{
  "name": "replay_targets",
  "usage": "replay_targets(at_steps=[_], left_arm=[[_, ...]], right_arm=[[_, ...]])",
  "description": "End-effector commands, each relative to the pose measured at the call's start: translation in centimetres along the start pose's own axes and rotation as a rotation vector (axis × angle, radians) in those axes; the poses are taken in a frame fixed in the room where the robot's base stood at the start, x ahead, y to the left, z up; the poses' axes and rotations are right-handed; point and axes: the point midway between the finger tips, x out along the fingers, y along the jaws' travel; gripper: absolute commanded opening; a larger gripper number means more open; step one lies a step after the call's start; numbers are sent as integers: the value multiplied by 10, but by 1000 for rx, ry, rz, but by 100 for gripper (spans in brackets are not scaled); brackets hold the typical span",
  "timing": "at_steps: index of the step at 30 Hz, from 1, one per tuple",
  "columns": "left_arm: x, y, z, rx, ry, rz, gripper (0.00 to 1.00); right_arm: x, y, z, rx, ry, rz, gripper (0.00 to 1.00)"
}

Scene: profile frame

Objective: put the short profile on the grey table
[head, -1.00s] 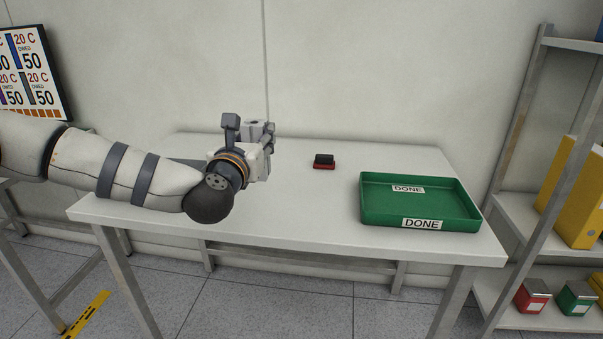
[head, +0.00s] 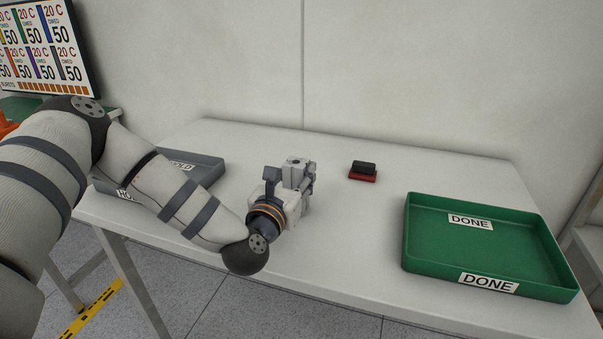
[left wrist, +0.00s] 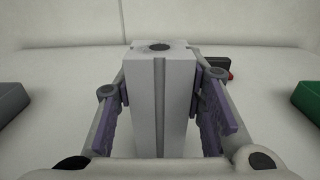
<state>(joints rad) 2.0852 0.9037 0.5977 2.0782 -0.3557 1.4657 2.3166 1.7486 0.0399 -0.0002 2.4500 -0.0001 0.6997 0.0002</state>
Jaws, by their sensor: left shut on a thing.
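The short profile (head: 297,172) is a light grey block with a hole in its top and a slot down its side. It also shows upright in the left wrist view (left wrist: 160,95), between the purple-grey fingers. My left gripper (head: 285,190) is shut on it, over the left-middle part of the light grey table (head: 340,235). The profile's lower end is hidden by the gripper, so I cannot tell whether it touches the table. My right gripper is not in view.
A grey tray with a HOLD label (head: 205,163) lies at the table's left, partly behind my arm. A green DONE tray (head: 490,279) is at the right. A black and red stamp-like object (head: 363,171) sits towards the back. The table between them is clear.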

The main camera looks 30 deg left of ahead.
Motion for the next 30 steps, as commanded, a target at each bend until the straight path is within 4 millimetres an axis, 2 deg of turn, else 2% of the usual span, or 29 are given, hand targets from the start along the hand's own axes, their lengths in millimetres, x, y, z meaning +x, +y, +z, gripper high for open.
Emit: replay_targets(at_steps=[2, 6, 7, 9, 17, 20, 23, 30], left_arm=[[0, 0, 4, -1, -5, 0, 0], [0, 0, -2, 0, -3, 0, 0], [0, 0, -1, 0, -3, 0, 43], [0, 0, 0, -1, -4, 0, 57], [0, 0, 1, -1, -5, 0, 57], [-2, 0, 7, -2, -8, 0, 57], [-20, 0, 5, -3, -4, -2, 57], [-78, 0, 2, -2, 0, -1, 57]], right_arm=[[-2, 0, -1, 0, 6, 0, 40], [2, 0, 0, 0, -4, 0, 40], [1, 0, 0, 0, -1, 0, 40], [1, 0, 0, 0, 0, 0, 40], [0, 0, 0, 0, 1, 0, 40], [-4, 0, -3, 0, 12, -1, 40], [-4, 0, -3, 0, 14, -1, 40], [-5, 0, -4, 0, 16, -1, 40]])
